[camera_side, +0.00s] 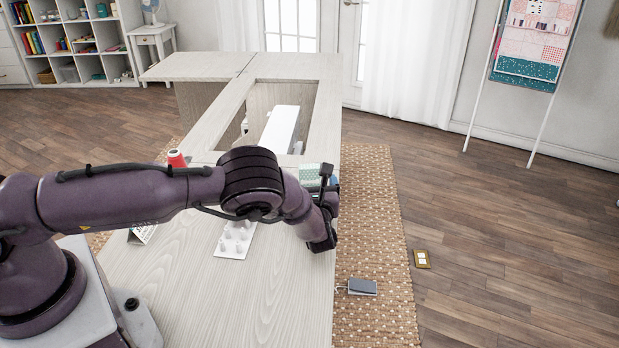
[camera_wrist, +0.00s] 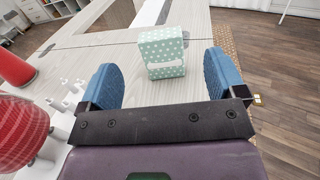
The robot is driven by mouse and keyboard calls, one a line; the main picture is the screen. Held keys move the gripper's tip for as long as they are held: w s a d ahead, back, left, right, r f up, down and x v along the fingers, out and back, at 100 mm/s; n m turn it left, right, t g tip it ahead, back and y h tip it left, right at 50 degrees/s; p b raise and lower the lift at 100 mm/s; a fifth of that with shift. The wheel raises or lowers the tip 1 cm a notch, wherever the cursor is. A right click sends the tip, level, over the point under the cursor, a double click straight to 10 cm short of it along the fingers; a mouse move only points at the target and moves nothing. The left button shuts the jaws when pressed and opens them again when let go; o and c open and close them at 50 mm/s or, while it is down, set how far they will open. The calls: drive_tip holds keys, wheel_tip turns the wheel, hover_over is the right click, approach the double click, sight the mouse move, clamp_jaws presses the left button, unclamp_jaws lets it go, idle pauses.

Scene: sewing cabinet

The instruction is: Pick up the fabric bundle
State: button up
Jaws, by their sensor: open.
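The fabric bundle, a mint-green block with white dots and a pale band (camera_wrist: 165,70), stands on the pale wooden cabinet top in the wrist view. In the side view its greenish top (camera_side: 309,171) shows just behind my arm, near the cabinet's right edge; the rest is hidden there. My gripper (camera_wrist: 163,86) is open, with blue fingers wide apart. In the wrist view the bundle appears between and beyond the fingertips, with a gap on each side. Nothing is held.
A red thread cone (camera_side: 177,158) stands left of my arm; large red spools (camera_wrist: 20,132) show at the wrist view's left. A white spool rack (camera_side: 236,240) stands on the cabinet top (camera_side: 270,290). Beyond is an opening with a white machine (camera_side: 283,124). A pedal (camera_side: 362,287) lies on the rug.

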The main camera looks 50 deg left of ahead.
sight(310, 171)
drive_tip(key=x, duration=0.7)
drive_tip(key=shift+w+a, duration=0.15)
drive_tip(key=shift+a, duration=0.1)
drive_tip(key=shift+c, duration=0.4)
drive_tip(key=c, duration=0.9)
